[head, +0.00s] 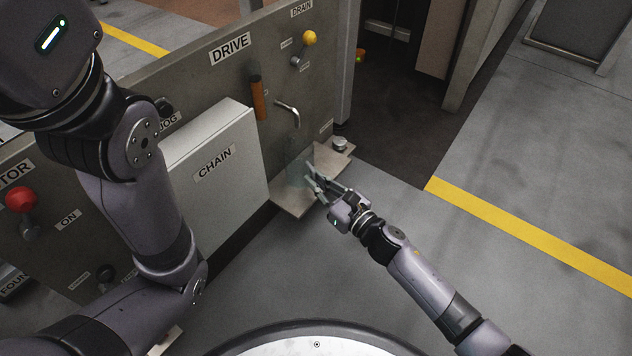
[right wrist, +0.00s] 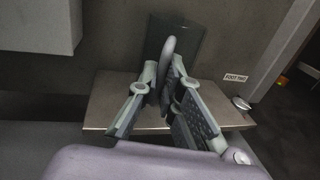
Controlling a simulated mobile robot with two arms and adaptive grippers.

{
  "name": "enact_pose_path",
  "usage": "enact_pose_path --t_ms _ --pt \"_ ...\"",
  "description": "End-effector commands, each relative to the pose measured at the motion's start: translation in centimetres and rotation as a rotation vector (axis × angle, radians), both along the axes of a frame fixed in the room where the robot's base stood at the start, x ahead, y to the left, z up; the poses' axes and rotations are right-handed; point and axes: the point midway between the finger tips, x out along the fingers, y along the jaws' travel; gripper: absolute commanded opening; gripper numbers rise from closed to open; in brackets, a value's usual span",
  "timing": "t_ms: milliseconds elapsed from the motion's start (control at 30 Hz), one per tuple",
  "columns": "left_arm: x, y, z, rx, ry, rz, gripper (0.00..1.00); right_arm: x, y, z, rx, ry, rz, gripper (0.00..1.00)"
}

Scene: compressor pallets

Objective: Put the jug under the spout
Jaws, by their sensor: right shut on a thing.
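The jug (head: 296,170) is a see-through grey-green vessel, faint against the panel in the head view. It looks upright at the shelf (head: 292,206), below the bent metal spout (head: 289,108). My right gripper (head: 313,180) is shut on the jug's handle from the right front. In the right wrist view, the jug's body (right wrist: 187,38) and curved handle (right wrist: 168,48) rise between the fingers (right wrist: 162,90). I cannot tell whether its base touches the shelf, or if it is exactly under the spout's tip. My left gripper is out of view.
A white CHAIN box (head: 215,170) juts from the panel left of the shelf. An orange handle (head: 257,98) hangs beside the spout, and a yellow-knobbed lever (head: 309,38) is above right. A small metal foot button (head: 340,144) sits at the shelf's right end. Open floor lies right.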

Motion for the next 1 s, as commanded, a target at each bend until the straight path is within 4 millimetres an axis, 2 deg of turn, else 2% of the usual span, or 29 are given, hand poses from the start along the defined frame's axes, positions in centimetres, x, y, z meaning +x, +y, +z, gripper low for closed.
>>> enact_pose_path --t_ms 33,67,100,333,700,867,1000 --pt "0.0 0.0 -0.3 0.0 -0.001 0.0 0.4 0.0 0.0 -0.3 0.001 -0.001 0.0 0.0" --pt "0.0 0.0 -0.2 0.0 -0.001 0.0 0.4 0.0 0.0 -0.2 0.0 0.0 0.0 0.09" --pt "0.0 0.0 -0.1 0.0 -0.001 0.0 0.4 0.0 0.0 -0.1 0.0 0.0 0.0 0.11" --pt "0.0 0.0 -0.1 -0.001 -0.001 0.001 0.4 0.0 0.0 -0.1 0.001 0.001 0.0 0.27" --pt "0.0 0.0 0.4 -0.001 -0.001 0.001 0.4 -0.1 0.0 0.3 0.001 0.001 0.0 0.27" --pt "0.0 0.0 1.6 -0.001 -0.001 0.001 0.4 -2.0 -1.7 0.3 0.0 0.005 -0.002 0.27" --pt "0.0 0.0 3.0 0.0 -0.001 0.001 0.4 -4.4 -3.8 0.4 0.0 0.006 -0.002 0.27"
